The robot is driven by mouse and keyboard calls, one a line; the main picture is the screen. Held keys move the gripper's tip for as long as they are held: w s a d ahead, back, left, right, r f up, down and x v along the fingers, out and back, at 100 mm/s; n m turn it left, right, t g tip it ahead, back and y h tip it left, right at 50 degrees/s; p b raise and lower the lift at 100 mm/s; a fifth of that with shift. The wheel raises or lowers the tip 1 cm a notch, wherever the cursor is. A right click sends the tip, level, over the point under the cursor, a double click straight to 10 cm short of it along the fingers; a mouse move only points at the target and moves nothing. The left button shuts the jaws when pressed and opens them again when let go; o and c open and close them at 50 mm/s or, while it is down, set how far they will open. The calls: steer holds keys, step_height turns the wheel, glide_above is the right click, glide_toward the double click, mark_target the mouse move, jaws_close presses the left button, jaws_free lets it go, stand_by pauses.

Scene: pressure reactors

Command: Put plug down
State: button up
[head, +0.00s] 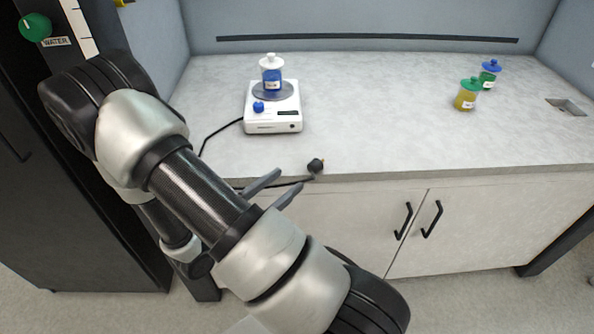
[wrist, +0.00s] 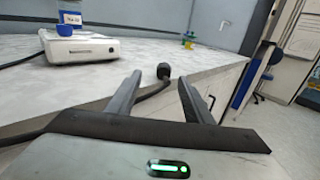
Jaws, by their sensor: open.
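The black plug (head: 316,165) lies on the light counter close to its front edge, with its cable running left. In the wrist view the plug (wrist: 163,71) is just beyond the fingertips, seen between them, with its cable passing back between the fingers. My gripper (head: 287,184) is open at the counter's front edge, to the left of the plug in the head view. It also shows in the wrist view (wrist: 160,80) with its two fingers apart. Nothing is clamped between them. Whether a finger touches the cable I cannot tell.
A white hot plate (head: 272,112) carries a blue-filled bottle (head: 271,75) with a white cap. The counter (head: 390,110) between is clear. Cabinet doors (head: 350,220) lie below.

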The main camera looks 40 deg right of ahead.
steer(key=s+a+r+m+g+y, duration=0.3)
steer(key=s+r+m+g+y, duration=0.55)
steer(key=m, duration=0.45)
steer(key=s+a+r+m+t+y, duration=0.2)
steer(key=a+r+m+t+y, duration=0.5)
steer(key=r, duration=0.5)
steer(key=a+t+y, duration=0.2)
steer(key=a+t, duration=0.1)
steer(key=shift+a+r+m, duration=0.3)
steer(key=shift+r, duration=0.1)
steer(key=shift+r, duration=0.1)
